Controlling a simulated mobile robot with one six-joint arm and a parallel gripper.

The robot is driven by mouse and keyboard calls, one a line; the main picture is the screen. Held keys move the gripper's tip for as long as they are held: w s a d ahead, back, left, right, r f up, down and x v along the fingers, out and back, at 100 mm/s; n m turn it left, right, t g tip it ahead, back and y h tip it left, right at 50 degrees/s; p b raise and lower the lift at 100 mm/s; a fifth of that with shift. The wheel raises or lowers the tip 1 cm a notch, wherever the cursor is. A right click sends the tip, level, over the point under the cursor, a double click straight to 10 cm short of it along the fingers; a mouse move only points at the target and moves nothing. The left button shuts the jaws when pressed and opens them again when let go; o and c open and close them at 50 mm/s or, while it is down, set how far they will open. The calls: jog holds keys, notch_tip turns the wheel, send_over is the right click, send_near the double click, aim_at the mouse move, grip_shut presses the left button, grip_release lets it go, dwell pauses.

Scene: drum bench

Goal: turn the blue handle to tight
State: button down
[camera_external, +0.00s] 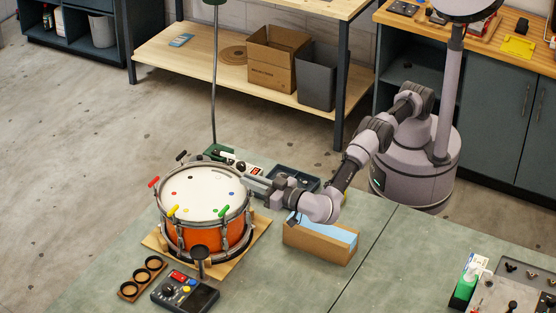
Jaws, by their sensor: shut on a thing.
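An orange drum (178,236) with a white head stands on a wooden board on the bench. Coloured handles sit around its rim: red (154,182), yellow (173,210), green (224,210) and black (181,155). My gripper (250,183) reaches in from the right to the drum's right rim, beside the blue dot (231,194) on the head. It is shut on the handle there, which I take for the blue one. The gripper hides that handle, so its angle and tightness cannot be seen.
A cardboard box (318,243) with light blue contents stands under my forearm. A dark tray (295,177) and a green case (217,151) lie behind the drum. A control box (185,293) with a black knob stand and a ring holder (142,278) are in front. The right bench middle is clear.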

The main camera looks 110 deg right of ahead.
jog(key=shift+r, duration=0.1)
dwell(0.5)
jog(key=c, duration=1.5)
grip_release()
jog(key=shift+d, duration=0.1)
jog(key=p+v, duration=0.1)
jog(key=v, duration=0.6)
jog(key=shift+a+p, duration=0.3)
jog(key=shift+a, duration=0.05)
